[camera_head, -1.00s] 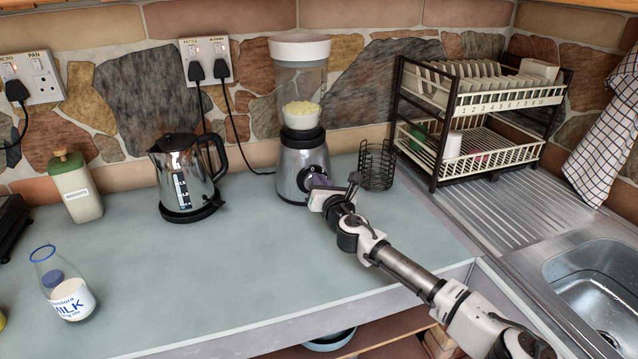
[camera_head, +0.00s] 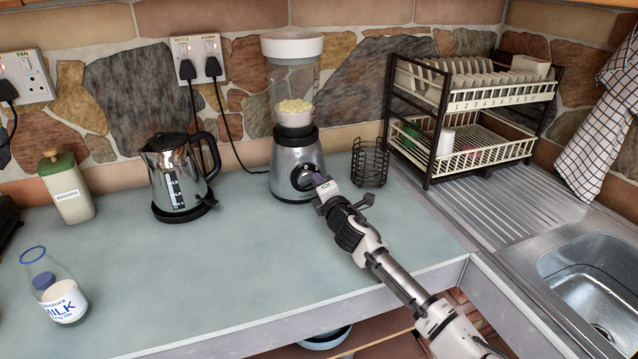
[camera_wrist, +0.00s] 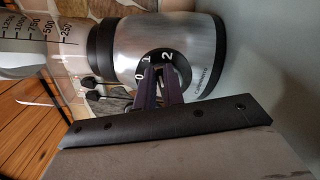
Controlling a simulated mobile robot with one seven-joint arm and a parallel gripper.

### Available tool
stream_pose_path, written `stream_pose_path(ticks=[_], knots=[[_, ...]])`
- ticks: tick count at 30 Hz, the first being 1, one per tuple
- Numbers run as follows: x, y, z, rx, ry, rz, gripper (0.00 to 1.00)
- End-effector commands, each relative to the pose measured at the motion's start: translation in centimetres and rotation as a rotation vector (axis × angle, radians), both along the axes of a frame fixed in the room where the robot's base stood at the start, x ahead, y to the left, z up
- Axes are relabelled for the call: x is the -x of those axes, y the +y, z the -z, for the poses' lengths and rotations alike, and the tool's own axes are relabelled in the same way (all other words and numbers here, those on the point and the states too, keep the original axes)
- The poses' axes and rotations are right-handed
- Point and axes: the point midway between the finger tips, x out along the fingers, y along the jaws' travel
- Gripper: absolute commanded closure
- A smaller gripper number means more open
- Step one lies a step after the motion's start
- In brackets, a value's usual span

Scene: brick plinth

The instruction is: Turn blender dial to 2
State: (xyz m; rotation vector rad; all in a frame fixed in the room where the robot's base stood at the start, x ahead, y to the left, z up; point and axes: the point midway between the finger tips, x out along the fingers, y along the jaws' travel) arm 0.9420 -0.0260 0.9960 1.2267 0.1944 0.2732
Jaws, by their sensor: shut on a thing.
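The blender (camera_head: 297,160) stands upright against the back wall, with a steel base, a clear jug and a white lid. Pale pieces lie in the jug. Its black dial (camera_head: 304,178) faces the front. In the wrist view the blender lies sideways and the dial (camera_wrist: 160,67) shows white marks 0, 1 and 2. My gripper (camera_head: 318,178) is at the dial. Its two dark purple fingers (camera_wrist: 159,92) are shut on the dial's knob. The fingers hide the knob, so I cannot tell which number it points to.
A steel kettle (camera_head: 175,178) stands left of the blender. A black wire basket (camera_head: 370,163) is close on the right, beside a two-tier dish rack (camera_head: 437,150). A milk bottle (camera_head: 62,300) stands front left. The middle of the counter (camera_head: 220,260) is clear.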

Motion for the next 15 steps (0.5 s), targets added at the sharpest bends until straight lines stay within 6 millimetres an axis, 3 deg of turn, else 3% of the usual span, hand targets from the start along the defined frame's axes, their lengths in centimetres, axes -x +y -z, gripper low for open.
stream_pose_path(ticks=[15], knots=[[-0.07, -0.22, 0.7, -0.291, 0.094, 0.002, 1.0]])
